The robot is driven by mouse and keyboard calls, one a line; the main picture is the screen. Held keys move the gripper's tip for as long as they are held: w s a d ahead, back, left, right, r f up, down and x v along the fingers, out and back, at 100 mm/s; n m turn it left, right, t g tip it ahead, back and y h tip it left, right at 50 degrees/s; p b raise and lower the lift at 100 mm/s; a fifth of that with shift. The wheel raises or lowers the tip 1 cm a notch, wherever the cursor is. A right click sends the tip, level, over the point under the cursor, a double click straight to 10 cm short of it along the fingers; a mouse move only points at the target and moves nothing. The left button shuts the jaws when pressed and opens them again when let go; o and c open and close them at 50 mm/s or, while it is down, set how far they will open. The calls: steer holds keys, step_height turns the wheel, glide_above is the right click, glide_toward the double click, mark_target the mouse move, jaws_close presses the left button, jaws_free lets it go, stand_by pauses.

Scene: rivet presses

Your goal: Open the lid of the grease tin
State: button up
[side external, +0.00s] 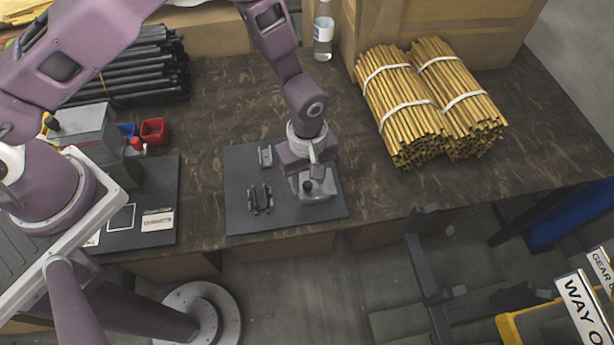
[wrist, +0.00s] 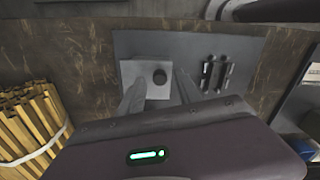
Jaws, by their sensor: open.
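A square light-grey metal tin with a black round knob on its lid, which I take to be the grease tin (side external: 318,188), sits at the right of a dark grey mat (side external: 237,172). The lid looks closed. In the wrist view the tin (wrist: 150,91) is seen from above, with its black knob (wrist: 159,76) near the middle. My gripper (side external: 313,167) is close above the tin. In the wrist view my gripper (wrist: 158,84) is open, one finger on each side of the knob. Nothing is held, and I cannot tell whether the fingers touch the lid.
A dark grooved metal part (side external: 260,198) and a small bracket (side external: 266,155) lie left of the tin on the mat. Tied bundles of yellow sticks (side external: 405,110) lie to the right. A clear bottle (side external: 323,35) stands behind. The table's front edge is just beyond the mat.

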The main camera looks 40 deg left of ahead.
jaws_close()
steer(key=shift+r, duration=0.1)
stand_by(1.2)
